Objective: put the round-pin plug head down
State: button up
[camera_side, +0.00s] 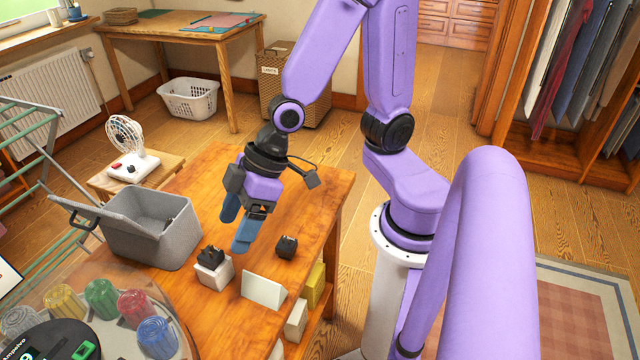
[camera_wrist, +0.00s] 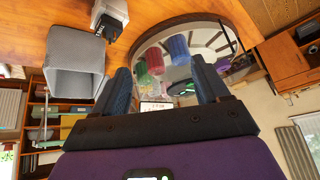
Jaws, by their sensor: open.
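A small black plug-like block (camera_side: 286,247) lies on the wooden table to the right of my gripper in the side view. Another black plug-like piece (camera_side: 212,256) sits on a white cube-shaped holder (camera_side: 216,276), below and left of my gripper. It also shows in the wrist view (camera_wrist: 107,29), by the white holder (camera_wrist: 108,10). The pins are too small for me to tell which piece is the round-pin plug. My gripper (camera_side: 234,234) is above the table, its blue fingers apart and nothing between them; the fingers also show in the wrist view (camera_wrist: 160,68).
A grey open bin (camera_side: 150,238) stands on the table's left. A white wedge-shaped block (camera_side: 263,290) lies near the right edge. A round glass-like surface (camera_side: 110,275) with several coloured ribbed cups is in front. A white fan (camera_side: 128,145) stands beyond the bin.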

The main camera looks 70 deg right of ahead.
jog(key=s+d+r+n+g+h, duration=0.3)
jog(key=s+d+r+h, duration=0.1)
jog(key=s+d, duration=0.5)
jog(key=shift+s+d+g+h, duration=0.2)
jog(key=shift+s+g+h, duration=0.15)
jog(key=shift+s, duration=0.75)
